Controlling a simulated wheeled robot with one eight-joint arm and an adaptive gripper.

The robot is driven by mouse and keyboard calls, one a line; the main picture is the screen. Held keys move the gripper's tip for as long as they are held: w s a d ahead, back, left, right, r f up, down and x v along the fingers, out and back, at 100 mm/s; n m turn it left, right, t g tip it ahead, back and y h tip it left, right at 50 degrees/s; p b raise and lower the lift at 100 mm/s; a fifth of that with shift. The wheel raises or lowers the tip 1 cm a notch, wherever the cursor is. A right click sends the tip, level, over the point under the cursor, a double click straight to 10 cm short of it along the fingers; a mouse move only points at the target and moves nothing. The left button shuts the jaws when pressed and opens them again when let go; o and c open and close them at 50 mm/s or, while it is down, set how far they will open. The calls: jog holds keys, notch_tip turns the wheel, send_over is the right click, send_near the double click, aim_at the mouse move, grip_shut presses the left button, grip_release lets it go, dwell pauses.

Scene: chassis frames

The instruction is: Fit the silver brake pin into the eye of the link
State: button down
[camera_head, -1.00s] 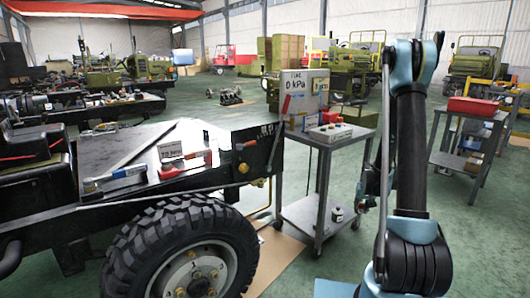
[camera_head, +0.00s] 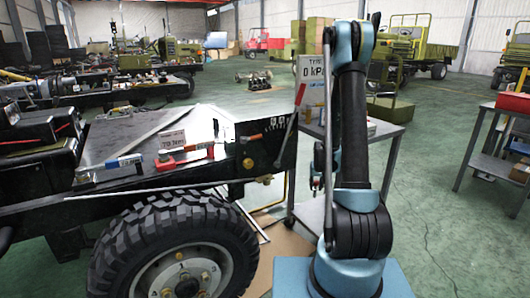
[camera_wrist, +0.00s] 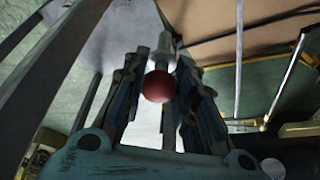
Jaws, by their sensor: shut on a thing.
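In the wrist view my gripper (camera_wrist: 159,64) is shut on a silver pin (camera_wrist: 165,46) with a red ball end. The red ball (camera_wrist: 158,86) lies between the dark fingers, on the palm side, and the silver shaft points away. I take this for the brake pin.
A tyre (camera_head: 118,240) stands below the chassis. A grey cart (camera_head: 393,134) is behind my arm. A red box (camera_head: 514,102) sits on a table at right. Green floor is open between them.

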jog(key=w+a+r+n+y, duration=0.2)
jog(key=a+r+n, duration=0.4)
jog(key=a, duration=0.6)
notch_tip(320, 180, up, 12)
jog(key=n+g+y, duration=0.1)
jog(key=n+g, duration=0.1)
jog(key=n, duration=0.3)
send_over(265, 179)
jog(key=d, duration=0.1)
jog(key=shift+s+d, duration=0.2)
jog(key=shift+s, duration=0.25)
jog(key=shift+f, duration=0.1)
jog(key=shift+s+f, duration=0.1)
jog(key=shift+f, duration=2.8)
jog(key=shift+y, duration=0.3)
jog(key=shift+f, duration=3)
jog(key=c, duration=1.2)
grip_release()
jog(key=shift+r, duration=0.1)
